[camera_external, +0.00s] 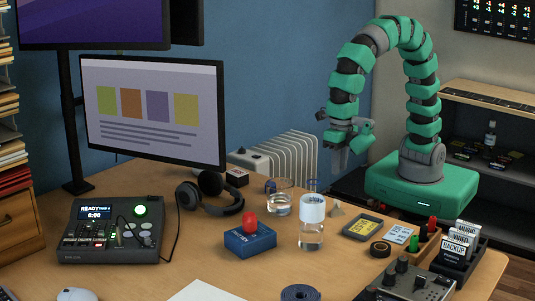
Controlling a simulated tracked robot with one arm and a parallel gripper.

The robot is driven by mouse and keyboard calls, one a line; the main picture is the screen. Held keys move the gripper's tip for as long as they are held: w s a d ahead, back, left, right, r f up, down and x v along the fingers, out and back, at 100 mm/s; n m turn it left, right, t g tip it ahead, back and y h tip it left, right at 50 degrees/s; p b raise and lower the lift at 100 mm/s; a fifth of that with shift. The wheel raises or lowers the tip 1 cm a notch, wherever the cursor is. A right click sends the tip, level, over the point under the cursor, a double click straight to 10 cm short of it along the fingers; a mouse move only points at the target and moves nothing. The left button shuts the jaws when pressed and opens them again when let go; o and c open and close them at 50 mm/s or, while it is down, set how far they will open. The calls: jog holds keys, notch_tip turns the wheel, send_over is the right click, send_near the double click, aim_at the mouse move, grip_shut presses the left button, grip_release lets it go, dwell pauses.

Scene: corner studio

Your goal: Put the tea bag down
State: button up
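A small pale pyramid shape (336,210), which looks like the tea bag, rests on the wooden desk near its back edge, just right of the glass containers. My gripper (340,160) hangs above it and points down, clearly apart from it. Its fingers are small and overlap in this view, so I cannot tell whether they are open or shut. I see nothing clearly held between them.
A blue box with red button (249,242) sits left.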

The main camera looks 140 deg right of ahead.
jog(key=shift+r, duration=0.95)
jog(key=w+a+r+m+t, duration=0.25)
jog(key=r+m+t, duration=0.4)
jog(key=r, duration=0.95)
jog(key=w+a+r+m+t, duration=0.1)
jog(key=a+r+m+t, duration=0.35)
jog(key=r, duration=1.15)
jog(key=s+r+m+t, duration=0.4)
jog(key=r+m, duration=0.3)
jog(key=r, duration=0.5)
jog(key=shift+s+a, duration=0.2)
jog(key=shift+a, duration=0.05)
